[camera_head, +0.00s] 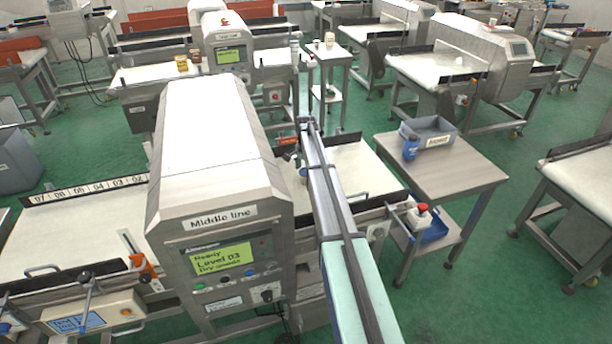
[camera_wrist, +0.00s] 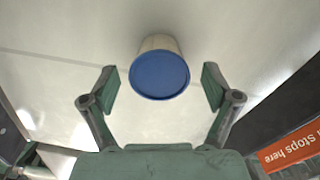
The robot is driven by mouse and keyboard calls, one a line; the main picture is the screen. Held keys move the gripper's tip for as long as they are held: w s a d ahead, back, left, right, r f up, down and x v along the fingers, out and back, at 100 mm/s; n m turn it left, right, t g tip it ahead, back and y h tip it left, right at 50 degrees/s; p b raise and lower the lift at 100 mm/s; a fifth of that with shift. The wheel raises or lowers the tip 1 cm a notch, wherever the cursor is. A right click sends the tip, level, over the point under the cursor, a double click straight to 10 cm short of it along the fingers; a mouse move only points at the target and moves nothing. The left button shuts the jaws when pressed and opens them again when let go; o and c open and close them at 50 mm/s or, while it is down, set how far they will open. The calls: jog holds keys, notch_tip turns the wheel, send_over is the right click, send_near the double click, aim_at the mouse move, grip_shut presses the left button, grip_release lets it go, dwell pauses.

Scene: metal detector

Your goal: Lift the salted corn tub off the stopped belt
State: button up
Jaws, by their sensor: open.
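The tub (camera_wrist: 158,72) has a pale body and a blue lid, and it stands on the white belt (camera_wrist: 50,35) in the wrist view. My gripper (camera_wrist: 160,84) is open, with one finger on each side of the tub and a gap on both sides. The fingers do not visibly touch it. In the head view my arm reaches over the belt (camera_head: 362,168) right of the detector housing, and only a small blue part of the tub (camera_head: 303,172) shows beside the arm. The tub's label is not readable.
The detector housing (camera_head: 205,130), labelled "Middle line", stands close left of my arm. An orange sign (camera_wrist: 290,147) and dark guard rail lie at the belt's edge. A side table (camera_head: 455,165) holds a grey bin (camera_head: 430,128) and a blue item (camera_head: 410,149).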

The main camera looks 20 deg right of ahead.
jog(key=shift+f+p, duration=0.45)
jog(key=shift+f, duration=1.15)
jog(key=c, duration=1.3)
jog(key=shift+r, duration=0.1)
